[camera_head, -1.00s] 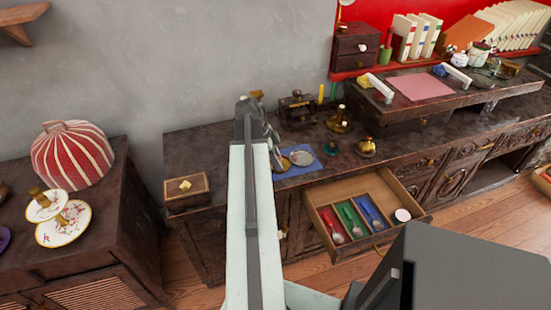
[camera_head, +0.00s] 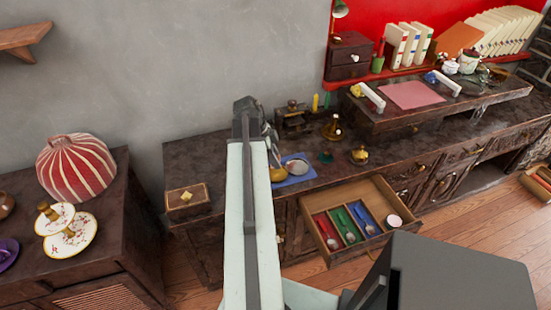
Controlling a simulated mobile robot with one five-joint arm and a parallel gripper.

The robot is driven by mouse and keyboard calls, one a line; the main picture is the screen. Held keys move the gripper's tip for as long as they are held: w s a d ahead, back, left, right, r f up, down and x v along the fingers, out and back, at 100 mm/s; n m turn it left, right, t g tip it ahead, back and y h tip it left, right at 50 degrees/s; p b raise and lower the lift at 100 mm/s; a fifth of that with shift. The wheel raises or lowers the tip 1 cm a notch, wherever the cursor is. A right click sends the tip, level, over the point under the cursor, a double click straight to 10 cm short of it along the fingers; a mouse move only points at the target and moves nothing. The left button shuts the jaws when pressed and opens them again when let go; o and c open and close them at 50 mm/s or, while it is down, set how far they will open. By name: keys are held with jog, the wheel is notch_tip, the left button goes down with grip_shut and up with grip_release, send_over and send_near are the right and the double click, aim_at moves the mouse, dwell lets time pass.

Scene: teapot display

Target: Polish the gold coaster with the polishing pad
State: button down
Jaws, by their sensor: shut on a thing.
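The gold coaster (camera_head: 277,174) lies at the left edge of a blue mat (camera_head: 300,178) on the long dark counter, partly hidden by my arm. A round silver piece (camera_head: 298,167) lies to its right on the mat. My gripper (camera_head: 273,156) is beyond the end of my pale arm, just above or at the gold coaster. It is small and partly covered, and I cannot tell whether it touches the coaster. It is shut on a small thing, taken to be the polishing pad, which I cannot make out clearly.
An open drawer (camera_head: 378,190) juts out below, with red, green and blue compartments and a round pale-topped container (camera_head: 394,221). A wooden box (camera_head: 187,200) stands left of my arm. Brass pieces (camera_head: 332,128) stand behind the mat. A raised shelf (camera_head: 440,110) is at right.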

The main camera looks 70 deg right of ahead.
notch_tip(320, 180, up, 3)
jog(key=p, duration=0.3)
jog(key=shift+r, duration=0.1)
jog(key=shift+s, duration=0.1)
dwell(0.3)
